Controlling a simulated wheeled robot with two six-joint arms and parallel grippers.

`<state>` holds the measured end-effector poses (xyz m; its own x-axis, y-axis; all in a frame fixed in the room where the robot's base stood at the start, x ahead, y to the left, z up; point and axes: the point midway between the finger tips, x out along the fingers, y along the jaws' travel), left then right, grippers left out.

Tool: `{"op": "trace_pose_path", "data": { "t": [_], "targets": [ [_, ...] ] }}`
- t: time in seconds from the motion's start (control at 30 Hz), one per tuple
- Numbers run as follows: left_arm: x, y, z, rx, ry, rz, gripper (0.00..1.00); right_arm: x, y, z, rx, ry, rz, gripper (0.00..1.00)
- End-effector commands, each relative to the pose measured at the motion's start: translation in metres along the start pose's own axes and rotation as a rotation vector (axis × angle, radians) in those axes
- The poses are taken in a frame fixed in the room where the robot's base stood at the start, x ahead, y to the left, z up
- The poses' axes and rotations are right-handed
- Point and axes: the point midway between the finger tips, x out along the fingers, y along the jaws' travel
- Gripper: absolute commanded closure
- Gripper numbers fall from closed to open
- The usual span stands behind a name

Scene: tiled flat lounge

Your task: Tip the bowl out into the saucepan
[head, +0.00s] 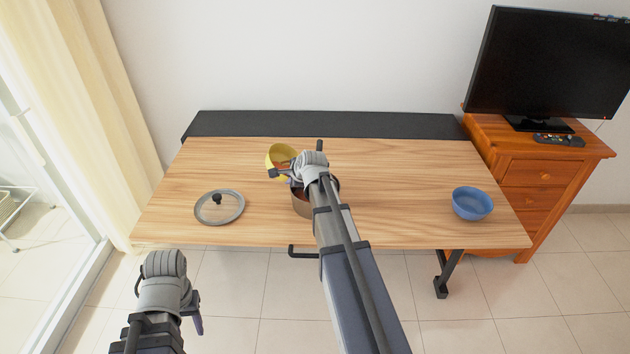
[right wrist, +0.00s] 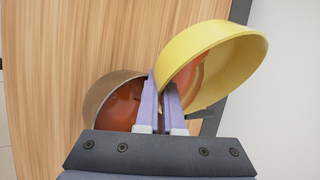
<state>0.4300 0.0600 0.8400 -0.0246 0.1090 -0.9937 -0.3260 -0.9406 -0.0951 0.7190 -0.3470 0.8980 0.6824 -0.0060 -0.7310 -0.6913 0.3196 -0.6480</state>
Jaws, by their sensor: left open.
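The yellow bowl (head: 276,152) is tilted at the back of the saucepan in the head view. In the right wrist view the bowl (right wrist: 225,58) leans with its open side towards the saucepan, and orange-red contents show inside it. My right gripper (right wrist: 165,85) is shut on the bowl's rim. The saucepan (head: 301,208) stands on the table, largely hidden by my right arm. Its wall shows in the right wrist view (right wrist: 97,100), with reddish brown inside; whether that is food I cannot tell. My left gripper (head: 193,308) is open and empty, in front of the table.
A glass lid (head: 232,211) with a dark knob lies left of the saucepan on the wooden table (head: 400,220). A blue bowl (head: 472,204) stands near the right end. A television (head: 545,65) stands on a wooden cabinet (head: 540,170) at the right. The table between saucepan and blue bowl is clear.

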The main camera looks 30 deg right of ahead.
Motion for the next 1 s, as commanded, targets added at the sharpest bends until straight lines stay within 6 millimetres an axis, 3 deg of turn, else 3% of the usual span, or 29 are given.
{"op": "trace_pose_path", "data": {
  "t": [1.0],
  "targets": [
    [0.0056,0.0005,-0.0003,0.000,0.000,0.000,0.50,-0.0040,-0.0014,-0.0027,0.044,-0.060,-0.038,1.00]
  ]
}}
